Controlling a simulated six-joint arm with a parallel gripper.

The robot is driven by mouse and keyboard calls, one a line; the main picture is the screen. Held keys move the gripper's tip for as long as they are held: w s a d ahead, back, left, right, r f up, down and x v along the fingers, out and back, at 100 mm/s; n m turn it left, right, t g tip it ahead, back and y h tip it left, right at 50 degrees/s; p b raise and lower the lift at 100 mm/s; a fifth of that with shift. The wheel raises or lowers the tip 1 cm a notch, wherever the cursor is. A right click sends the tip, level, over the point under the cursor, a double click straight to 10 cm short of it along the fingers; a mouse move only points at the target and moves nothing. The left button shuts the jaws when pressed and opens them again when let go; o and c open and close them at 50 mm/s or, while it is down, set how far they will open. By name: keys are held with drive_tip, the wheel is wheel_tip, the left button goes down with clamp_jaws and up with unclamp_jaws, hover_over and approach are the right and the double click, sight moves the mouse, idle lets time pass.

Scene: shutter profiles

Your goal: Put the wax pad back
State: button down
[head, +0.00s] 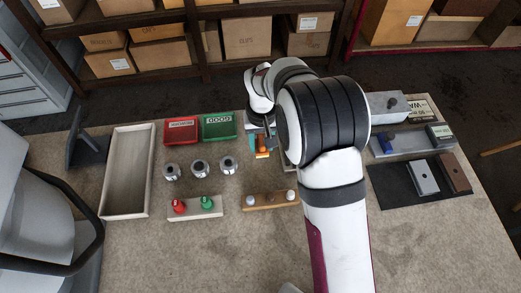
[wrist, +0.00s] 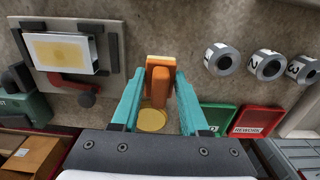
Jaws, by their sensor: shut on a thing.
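My gripper (wrist: 160,88) has two teal fingers closed on an orange block (wrist: 160,80), which looks like the wax pad. The block has a darker raised grip between the fingers and a paler edge beyond it. In the head view the orange block (head: 263,147) shows just left of my arm, below my gripper (head: 264,137). A yellow round disc (wrist: 152,119) lies nearer the palm in the wrist view, partly behind the fingers. I cannot tell whether the block touches the table.
Beside the block are a green bin (head: 218,127), a red bin (head: 181,131) and metal cylinders (head: 199,167). In the wrist view, a fixture (wrist: 36,78) with a pale, yellow-topped block stands left. A wooden rack (head: 270,200) lies in front. My arm hides the table's middle.

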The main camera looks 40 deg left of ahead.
sight(260, 152)
drive_tip(key=f, duration=0.4)
drive_tip(key=shift+a+f, duration=0.15)
drive_tip(key=shift+a, duration=0.1)
drive_tip(key=shift+f, duration=0.15)
drive_tip(key=shift+c, duration=2.1)
unclamp_jaws()
